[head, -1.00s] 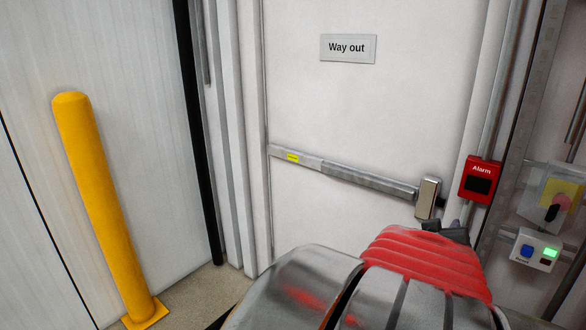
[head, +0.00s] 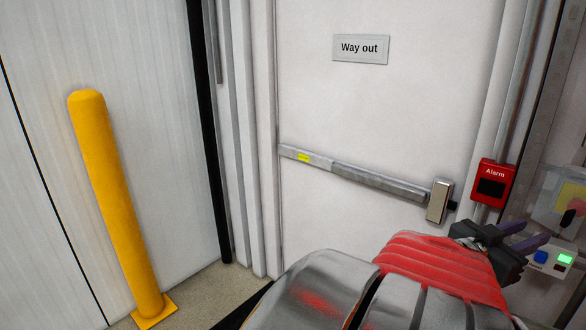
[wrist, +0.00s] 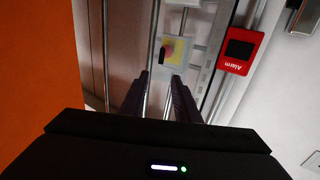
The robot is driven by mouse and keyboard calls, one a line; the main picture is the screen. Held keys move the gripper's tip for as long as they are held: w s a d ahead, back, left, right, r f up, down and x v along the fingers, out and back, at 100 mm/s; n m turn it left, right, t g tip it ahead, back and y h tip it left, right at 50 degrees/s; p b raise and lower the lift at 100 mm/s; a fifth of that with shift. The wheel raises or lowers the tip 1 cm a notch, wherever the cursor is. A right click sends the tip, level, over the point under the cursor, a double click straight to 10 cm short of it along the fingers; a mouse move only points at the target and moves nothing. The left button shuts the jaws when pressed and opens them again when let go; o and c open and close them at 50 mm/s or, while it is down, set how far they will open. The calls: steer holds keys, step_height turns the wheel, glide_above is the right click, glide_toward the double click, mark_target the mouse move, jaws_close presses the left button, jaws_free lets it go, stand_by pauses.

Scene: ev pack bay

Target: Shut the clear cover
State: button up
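The clear cover (head: 546,207) is a pale see-through panel at the right edge of the head view, by a yellow plate (head: 572,198) with a red and black switch. I cannot tell how far open it stands. In the wrist view the yellow plate (wrist: 172,51) shows upside down beyond my fingertips. My gripper (head: 536,232) is open and empty, its dark fingers pointing right, in front of the area just below the cover in the head view. In the wrist view my gripper (wrist: 161,78) shows a clear gap between its fingers.
A red alarm box (head: 492,183) is left of the cover, and a white button box (head: 550,260) with blue and green buttons is below it, partly behind my fingers. A white door (head: 400,110) has a push bar (head: 360,179). A yellow post (head: 115,200) stands left.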

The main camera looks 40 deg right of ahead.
mark_target(568, 217)
steer(key=x, duration=1.3)
steer(key=shift+s+d+f, duration=0.1)
steer(key=shift+s+d, duration=0.1)
steer(key=shift+d, duration=0.15)
steer(key=shift+c, duration=0.6)
jaws_close()
